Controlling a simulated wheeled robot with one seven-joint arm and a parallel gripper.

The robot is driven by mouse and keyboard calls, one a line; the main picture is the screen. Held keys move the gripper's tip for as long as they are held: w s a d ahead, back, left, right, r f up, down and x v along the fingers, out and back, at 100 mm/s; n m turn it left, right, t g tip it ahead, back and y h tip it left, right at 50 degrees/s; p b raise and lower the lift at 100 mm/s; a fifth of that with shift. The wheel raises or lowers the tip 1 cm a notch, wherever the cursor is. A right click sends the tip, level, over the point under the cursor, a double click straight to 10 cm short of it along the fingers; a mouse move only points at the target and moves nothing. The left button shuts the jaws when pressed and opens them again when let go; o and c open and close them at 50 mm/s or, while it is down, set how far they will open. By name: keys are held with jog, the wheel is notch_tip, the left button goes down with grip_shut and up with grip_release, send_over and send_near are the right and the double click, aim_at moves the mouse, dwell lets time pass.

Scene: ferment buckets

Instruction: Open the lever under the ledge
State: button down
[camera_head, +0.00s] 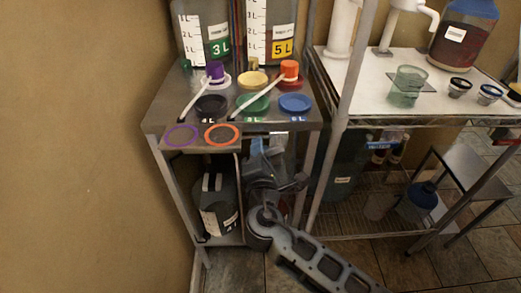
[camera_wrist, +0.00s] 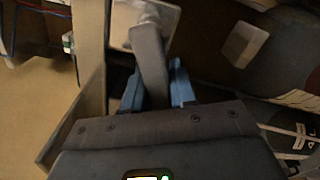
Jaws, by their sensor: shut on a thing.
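In the wrist view, a grey lever (camera_wrist: 150,55) hangs from a pale square metal plate (camera_wrist: 173,14). My gripper (camera_wrist: 156,84) has its blue fingers on either side of the lever's lower end and is shut on it. In the head view, my gripper (camera_head: 266,150) is just below the front ledge (camera_head: 258,130) of the metal stand. The lever cannot be made out there, because the ledge and my gripper cover it.
A labelled bucket (camera_head: 217,207) stands on the lower shelf left of my arm. A wire rack (camera_head: 340,110) closes in on the right.

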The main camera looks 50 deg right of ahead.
dwell(0.4)
jog(key=shift+s+d+f+n+p, duration=0.35)
jog(key=shift+n+p, duration=0.65)
jog(key=shift+n, duration=0.45)
jog(key=shift+s+d+f+n+p, duration=0.3)
jog(key=shift+f+n+p, duration=0.2)
jog(key=shift+n+p, duration=0.75)
jog(key=shift+s+d+f+n+p, duration=0.35)
jog(key=shift+n+p, duration=0.35)
jog(key=shift+n, duration=1)
jog(key=shift+s+a+f, duration=0.1)
jog(key=c, duration=1)
grip_release()
jog(key=v, duration=0.7)
jog(key=shift+s+a+b, duration=0.25)
jog(key=shift+b, duration=0.2)
